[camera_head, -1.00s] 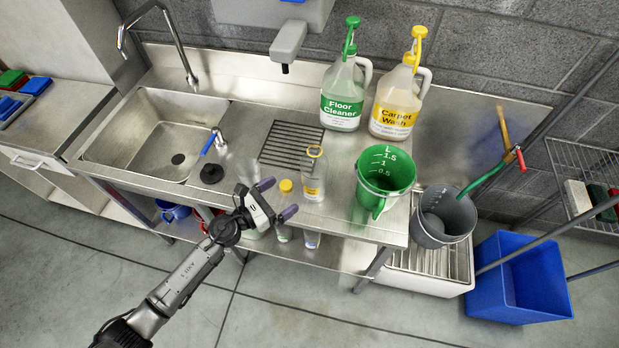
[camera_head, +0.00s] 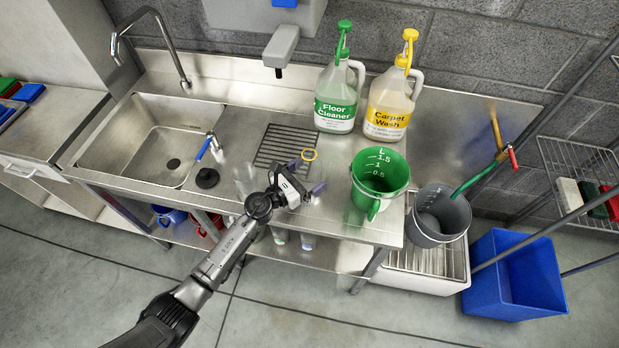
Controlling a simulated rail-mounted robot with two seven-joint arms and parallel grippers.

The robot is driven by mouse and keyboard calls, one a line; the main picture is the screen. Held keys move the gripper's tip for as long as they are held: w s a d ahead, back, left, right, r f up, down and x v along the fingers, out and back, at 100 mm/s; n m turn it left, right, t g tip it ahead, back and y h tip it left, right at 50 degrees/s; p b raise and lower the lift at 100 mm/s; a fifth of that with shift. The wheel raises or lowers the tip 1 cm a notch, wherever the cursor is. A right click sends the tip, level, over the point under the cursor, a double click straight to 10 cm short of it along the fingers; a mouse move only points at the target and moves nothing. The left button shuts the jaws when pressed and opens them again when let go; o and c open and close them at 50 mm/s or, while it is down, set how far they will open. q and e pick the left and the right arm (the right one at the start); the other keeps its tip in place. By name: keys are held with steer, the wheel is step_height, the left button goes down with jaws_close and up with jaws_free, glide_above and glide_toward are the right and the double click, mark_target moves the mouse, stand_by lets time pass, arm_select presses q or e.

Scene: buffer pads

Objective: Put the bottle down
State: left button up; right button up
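My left gripper (camera_head: 308,176) is over the front part of the steel counter (camera_head: 232,130), with its fingers spread apart. Whether the fingers touch that bottle is hidden. The small yellow-capped bottle seen earlier is not visible behind the gripper. A Floor Cleaner jug (camera_head: 335,113) with a green pump and a Carpet Wash jug (camera_head: 386,124) with a yellow pump stand upright at the back. My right gripper is out of view.
A green measuring jug (camera_head: 378,179) stands right of my gripper. A grey bucket (camera_head: 438,213) and a blue bin (camera_head: 512,275) are at the right.

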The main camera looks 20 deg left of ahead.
arm_select(q)
steer(key=shift+w+d, duration=0.15)
steer(key=shift+w, duration=0.05)
steer(key=c, duration=0.9)
